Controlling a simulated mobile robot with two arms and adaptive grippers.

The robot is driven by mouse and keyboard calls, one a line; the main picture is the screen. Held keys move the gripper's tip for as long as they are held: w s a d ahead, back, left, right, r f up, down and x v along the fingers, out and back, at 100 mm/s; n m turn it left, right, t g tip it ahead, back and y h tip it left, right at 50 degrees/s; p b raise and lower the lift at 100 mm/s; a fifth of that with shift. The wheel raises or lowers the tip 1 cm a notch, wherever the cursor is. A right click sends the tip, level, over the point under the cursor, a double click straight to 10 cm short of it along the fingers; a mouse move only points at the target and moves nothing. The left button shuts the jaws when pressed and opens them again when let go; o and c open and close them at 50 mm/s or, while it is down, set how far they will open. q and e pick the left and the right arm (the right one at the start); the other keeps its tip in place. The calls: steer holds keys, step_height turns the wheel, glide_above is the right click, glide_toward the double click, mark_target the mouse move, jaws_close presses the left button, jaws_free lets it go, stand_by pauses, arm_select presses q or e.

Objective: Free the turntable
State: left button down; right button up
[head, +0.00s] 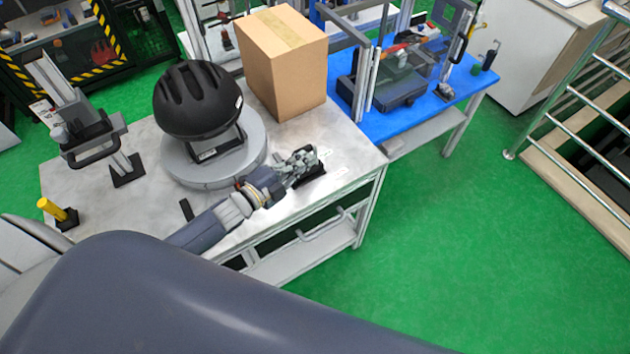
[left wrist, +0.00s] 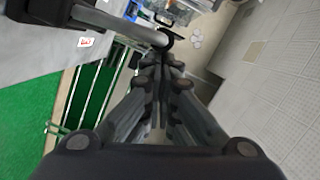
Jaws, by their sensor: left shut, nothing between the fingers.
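The turntable (head: 180,172) is a round grey disc on the metal table in the head view. A black helmet (head: 197,98) rests on a stand on top of it. My right gripper is not in view.
A cardboard box (head: 283,62) stands behind the turntable. A yellow-handled post (head: 53,210) is at the table's left edge, and a black-handled device (head: 93,140) stands left of the turntable. A blue bench (head: 436,104) adjoins on the right. Green floor at right is clear.

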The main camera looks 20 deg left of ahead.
mark_target(294, 152)
arm_select(q)
steer(key=shift+w+a+r+n, duration=0.2)
steer(key=shift+w+a+n, duration=0.4)
steer(key=shift+n, duration=0.2)
steer(key=shift+w+a+n+g, duration=0.3)
steer(key=shift+a+n+g, duration=0.1)
steer(key=shift+a+n, duration=0.2)
steer(key=shift+w+a+f, duration=0.1)
steer(key=shift+w, duration=0.05)
steer(key=shift+w+a, duration=0.25)
steer(key=shift+a, duration=0.05)
steer(key=shift+a, duration=0.1)
